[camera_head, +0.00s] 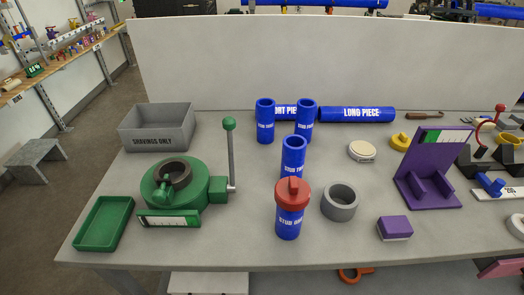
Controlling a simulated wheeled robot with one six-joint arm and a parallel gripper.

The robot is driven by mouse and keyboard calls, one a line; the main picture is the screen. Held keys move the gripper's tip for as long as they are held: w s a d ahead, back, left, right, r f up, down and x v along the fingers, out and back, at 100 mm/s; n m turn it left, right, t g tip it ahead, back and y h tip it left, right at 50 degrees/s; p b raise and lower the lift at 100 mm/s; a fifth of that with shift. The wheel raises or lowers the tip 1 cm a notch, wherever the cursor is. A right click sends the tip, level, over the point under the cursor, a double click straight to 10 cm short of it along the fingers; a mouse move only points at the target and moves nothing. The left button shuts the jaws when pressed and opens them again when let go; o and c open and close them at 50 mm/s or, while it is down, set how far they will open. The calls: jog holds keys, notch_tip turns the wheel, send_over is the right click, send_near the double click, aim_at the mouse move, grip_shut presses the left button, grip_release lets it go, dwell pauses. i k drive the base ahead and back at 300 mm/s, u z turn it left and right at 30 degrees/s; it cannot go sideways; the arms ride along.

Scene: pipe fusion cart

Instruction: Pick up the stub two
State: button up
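Several blue stubs stand upright on the grey table. The one whose partly hidden label appears to read stub two (293,153) stands near the middle, with an open hollow top. Its lower part is hidden behind stub one (289,223), which wears a red cap (292,194). Two more upright stubs stand behind it: a left one (265,122) and a right one (306,120); their labels are too small to read surely. My gripper is not in view.
A green machine with an upright lever (230,150) and a grey shavings bin (157,127) stand left. A grey ring (339,202) sits right of stub one. A purple stand (433,170) is further right. The long piece (356,114) lies by the back panel (330,65).

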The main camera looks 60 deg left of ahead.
aim_at(294, 146)
jog(key=u, duration=1)
jog(key=i, duration=0.85)
jog(key=u, duration=0.95)
